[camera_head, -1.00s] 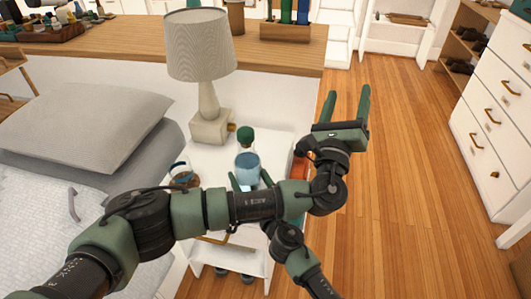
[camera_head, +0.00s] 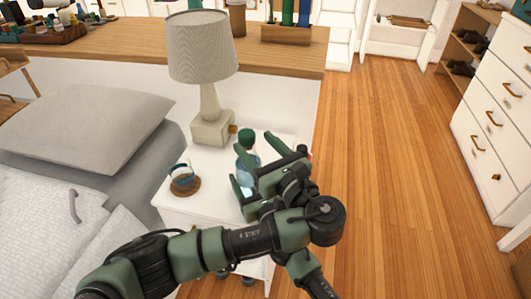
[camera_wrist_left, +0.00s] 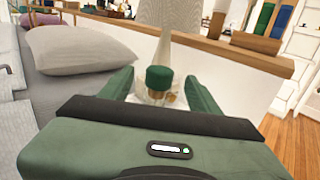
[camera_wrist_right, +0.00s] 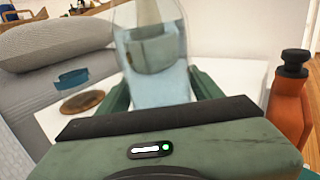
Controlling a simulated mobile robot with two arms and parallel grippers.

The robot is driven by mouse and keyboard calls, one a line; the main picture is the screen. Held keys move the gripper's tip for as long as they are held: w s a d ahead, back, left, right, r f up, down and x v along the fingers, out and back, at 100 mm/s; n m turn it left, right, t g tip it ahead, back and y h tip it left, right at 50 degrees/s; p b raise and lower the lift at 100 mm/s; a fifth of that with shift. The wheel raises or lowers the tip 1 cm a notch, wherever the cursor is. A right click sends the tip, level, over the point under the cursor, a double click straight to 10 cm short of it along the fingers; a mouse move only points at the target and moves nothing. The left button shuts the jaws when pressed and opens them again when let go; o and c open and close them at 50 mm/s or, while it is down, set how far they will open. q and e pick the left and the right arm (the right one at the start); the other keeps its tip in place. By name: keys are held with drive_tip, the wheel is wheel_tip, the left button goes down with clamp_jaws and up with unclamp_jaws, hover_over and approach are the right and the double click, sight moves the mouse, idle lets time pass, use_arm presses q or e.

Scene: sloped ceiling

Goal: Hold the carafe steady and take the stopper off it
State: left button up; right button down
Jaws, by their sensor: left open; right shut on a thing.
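The clear carafe with bluish contents (camera_head: 248,161) stands upright on the white nightstand (camera_head: 205,205). Its dark green stopper (camera_head: 246,136) is seated in its neck. My left gripper (camera_head: 255,147) is open at the carafe's top. In the left wrist view the stopper (camera_wrist_left: 158,76) shows between its spread fingers, with a gap on each side. My right gripper is shut on the carafe's body, which fills the space between its fingers in the right wrist view (camera_wrist_right: 158,75). My left arm and hand hide most of the right gripper in the head view.
A table lamp (camera_head: 211,125) stands close behind the carafe. The bed (camera_head: 60,190) is on the left.

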sight(245, 131)
use_arm(q)
drive_tip(key=x, duration=0.8)
drive_tip(key=shift+w, duration=0.15)
clamp_jaws()
drive_tip(key=shift+r, duration=0.25)
idle(0.5)
drive_tip(key=shift+r, duration=0.9)
drive_tip(key=shift+r, duration=0.15)
wheel_tip(245, 131, up, 4)
drive_tip(key=shift+f, duration=0.15)
use_arm(e)
drive_tip(key=shift+c, duration=1)
unclamp_jaws()
